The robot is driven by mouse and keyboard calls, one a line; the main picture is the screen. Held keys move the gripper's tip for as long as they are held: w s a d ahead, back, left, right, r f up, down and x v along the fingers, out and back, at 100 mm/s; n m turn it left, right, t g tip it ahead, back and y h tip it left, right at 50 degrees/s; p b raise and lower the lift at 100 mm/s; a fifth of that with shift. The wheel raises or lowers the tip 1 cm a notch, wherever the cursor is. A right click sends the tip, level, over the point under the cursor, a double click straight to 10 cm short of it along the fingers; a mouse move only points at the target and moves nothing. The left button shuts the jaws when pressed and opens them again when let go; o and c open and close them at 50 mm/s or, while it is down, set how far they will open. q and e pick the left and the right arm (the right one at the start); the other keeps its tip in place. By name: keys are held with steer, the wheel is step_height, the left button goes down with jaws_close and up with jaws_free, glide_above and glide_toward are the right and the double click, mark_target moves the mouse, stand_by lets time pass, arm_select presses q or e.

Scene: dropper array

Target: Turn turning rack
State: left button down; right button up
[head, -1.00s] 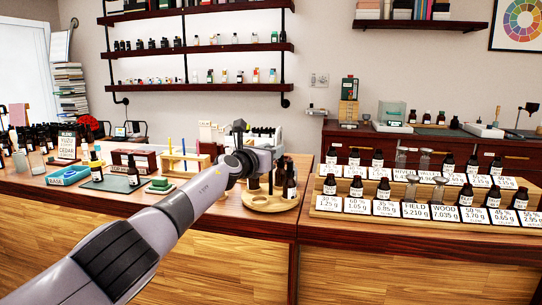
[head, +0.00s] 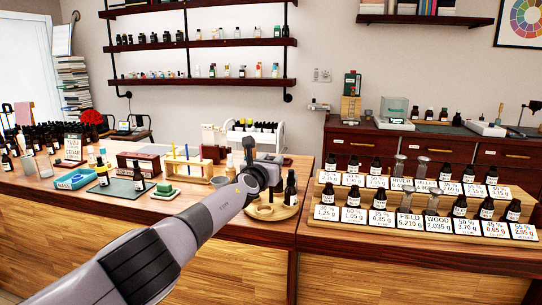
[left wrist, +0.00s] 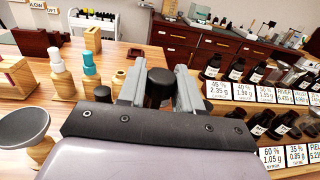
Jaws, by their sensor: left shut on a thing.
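The turning rack (head: 285,211) is a round pale wooden tray near the right end of the left counter. A dark bottle (head: 290,188) stands upright at its right side. My left gripper (head: 273,168) is over the rack in the head view, and my arm hides part of the rack. In the left wrist view my left gripper (left wrist: 158,88) is shut on a black-topped thing (left wrist: 158,80), a cap or a knob; I cannot tell which. Its lower part is hidden. My right gripper is in neither view.
A stepped wooden stand (head: 318,208) with several labelled dark bottles is close on the right.

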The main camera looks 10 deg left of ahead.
arm_select(q)
steer(key=shift+r+n+y+p, duration=0.3)
steer(key=shift+n+y+p, duration=0.1)
steer(key=shift+y, duration=0.2)
stand_by(0.3)
steer(key=c, duration=0.9)
jaws_free()
steer(key=shift+o, duration=0.2)
steer(key=shift+d+f, duration=0.1)
steer(key=shift+d, duration=0.05)
steer(key=shift+f, duration=0.1)
steer(key=shift+s, duration=0.15)
